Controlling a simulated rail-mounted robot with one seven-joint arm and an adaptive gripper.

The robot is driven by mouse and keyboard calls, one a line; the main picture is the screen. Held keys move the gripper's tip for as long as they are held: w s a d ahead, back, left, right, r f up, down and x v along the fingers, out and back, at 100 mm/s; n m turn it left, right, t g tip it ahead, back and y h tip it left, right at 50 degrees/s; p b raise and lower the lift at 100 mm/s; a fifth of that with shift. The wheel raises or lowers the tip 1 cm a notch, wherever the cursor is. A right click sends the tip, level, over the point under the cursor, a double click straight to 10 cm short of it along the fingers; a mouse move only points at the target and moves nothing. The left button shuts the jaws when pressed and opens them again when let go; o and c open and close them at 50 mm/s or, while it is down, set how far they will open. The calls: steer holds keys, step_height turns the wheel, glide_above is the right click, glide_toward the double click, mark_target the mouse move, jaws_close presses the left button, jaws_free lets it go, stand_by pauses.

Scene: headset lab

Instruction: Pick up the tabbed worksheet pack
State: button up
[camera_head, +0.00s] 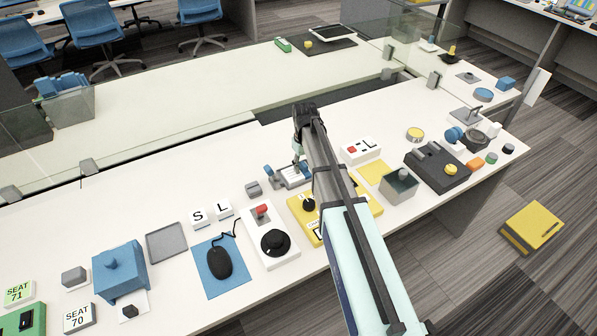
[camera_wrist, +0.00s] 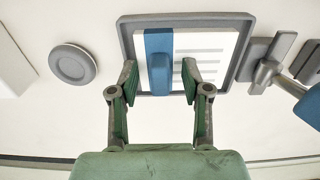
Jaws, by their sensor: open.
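The worksheet pack (camera_wrist: 208,50) is white with printed grey lines and a blue band (camera_wrist: 158,38) along its left side. It lies in a shallow grey tray (camera_wrist: 126,40) in the wrist view. A raised blue tab (camera_wrist: 161,75) stands at the band's near end. My gripper (camera_wrist: 159,80) is open, with one finger on each side of the tab in the picture. I see a gap on both sides, and nothing is held.
In the wrist view a round grey disc (camera_wrist: 72,64) lies left of the tray and a grey-and-blue fixture (camera_wrist: 268,72) stands close to its right. In the head view a black knob panel (camera_head: 270,240) and a blue mouse mat (camera_head: 222,275) stand left of my arm.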

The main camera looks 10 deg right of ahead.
jaws_close()
stand_by(0.3)
